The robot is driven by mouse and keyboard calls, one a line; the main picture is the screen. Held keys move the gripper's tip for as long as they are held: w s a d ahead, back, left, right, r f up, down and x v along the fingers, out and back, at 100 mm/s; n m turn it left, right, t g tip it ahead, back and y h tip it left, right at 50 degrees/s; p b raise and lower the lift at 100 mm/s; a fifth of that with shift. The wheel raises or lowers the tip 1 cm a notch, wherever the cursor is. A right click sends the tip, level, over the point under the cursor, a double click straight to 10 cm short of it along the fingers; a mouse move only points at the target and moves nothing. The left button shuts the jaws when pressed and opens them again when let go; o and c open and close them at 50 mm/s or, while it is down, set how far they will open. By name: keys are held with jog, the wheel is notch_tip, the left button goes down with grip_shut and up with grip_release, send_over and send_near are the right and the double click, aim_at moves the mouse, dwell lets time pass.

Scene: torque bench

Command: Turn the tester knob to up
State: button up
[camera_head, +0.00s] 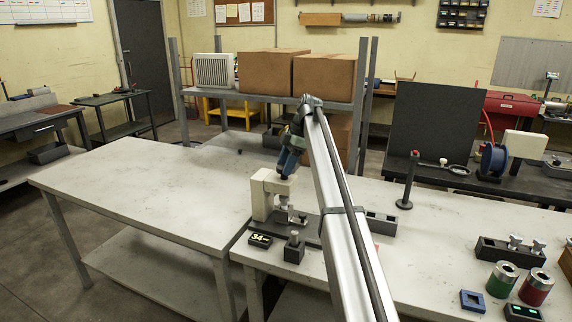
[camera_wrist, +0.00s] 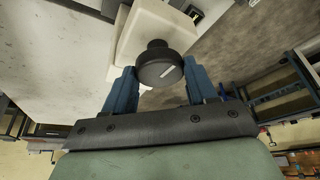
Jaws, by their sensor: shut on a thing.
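The tester is a cream C-shaped stand (camera_head: 262,200) on the bench, below my arm's end. Its round black knob (camera_wrist: 158,66) shows in the wrist view with a short white mark that sits slanted across its face. My gripper (camera_head: 284,174) comes down onto the top of the tester. In the wrist view its two blue fingers (camera_wrist: 159,72) stand on either side of the knob, shut on it. In the head view the knob is hidden behind the fingers.
A black block with a grey peg (camera_head: 294,247) stands just in front of the tester. The left table (camera_head: 140,190) is mostly clear.

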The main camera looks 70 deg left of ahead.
jog(key=shift+a+n+h, duration=0.15)
jog(key=shift+n+h, duration=0.45)
jog(key=shift+n, duration=0.9)
jog(key=o, duration=1.1)
jog(key=shift+c, duration=0.2)
